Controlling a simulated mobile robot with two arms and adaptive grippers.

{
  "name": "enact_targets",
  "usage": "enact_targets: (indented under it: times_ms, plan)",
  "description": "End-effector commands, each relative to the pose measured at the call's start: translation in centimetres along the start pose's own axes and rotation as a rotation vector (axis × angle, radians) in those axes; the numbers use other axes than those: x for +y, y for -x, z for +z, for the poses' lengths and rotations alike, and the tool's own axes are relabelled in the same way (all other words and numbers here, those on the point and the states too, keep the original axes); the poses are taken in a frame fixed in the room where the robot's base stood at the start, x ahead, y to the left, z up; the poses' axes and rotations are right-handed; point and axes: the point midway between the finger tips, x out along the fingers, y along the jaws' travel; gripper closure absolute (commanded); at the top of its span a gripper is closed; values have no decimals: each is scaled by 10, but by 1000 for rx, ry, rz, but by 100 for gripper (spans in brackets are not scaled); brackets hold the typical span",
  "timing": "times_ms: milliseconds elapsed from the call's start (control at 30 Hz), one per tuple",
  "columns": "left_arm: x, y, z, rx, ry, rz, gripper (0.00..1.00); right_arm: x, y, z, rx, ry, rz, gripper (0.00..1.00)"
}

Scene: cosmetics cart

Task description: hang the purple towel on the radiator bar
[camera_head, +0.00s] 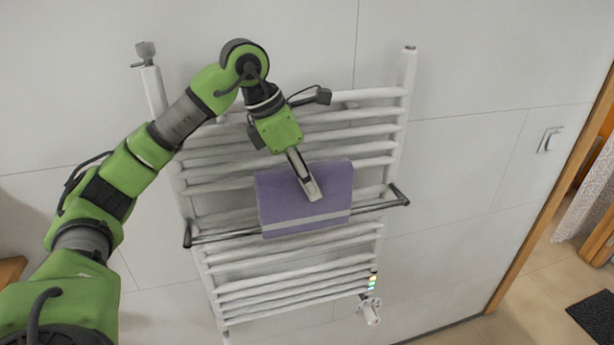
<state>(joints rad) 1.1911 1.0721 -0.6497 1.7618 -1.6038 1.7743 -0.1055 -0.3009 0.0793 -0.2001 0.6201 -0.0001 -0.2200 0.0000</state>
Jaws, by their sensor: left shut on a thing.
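The purple towel (283,196) is folded into a flat rectangle with a pale stripe near its lower edge. It is in front of the white radiator (227,172), at the middle of the picture. The metal radiator bar (226,236) sticks out from the radiator and shows on both sides of the towel. The towel covers the middle of the bar; whether it rests on it I cannot tell. My left gripper (312,190) is shut on the towel at its upper middle part. My right gripper is not in view.
A valve (370,310) and small lit indicators are at the radiator's lower right. A light switch (550,140) is on the wall at the right. A wooden door frame (550,213) and a dark mat (594,315) are farther right.

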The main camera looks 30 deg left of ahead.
Motion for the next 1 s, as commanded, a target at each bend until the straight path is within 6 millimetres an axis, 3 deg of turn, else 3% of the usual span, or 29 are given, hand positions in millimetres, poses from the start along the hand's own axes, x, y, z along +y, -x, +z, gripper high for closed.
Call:
enact_targets:
  times_ms: [1000]
  plan:
    - [0,-95,-40,0,0,0,92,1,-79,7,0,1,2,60]
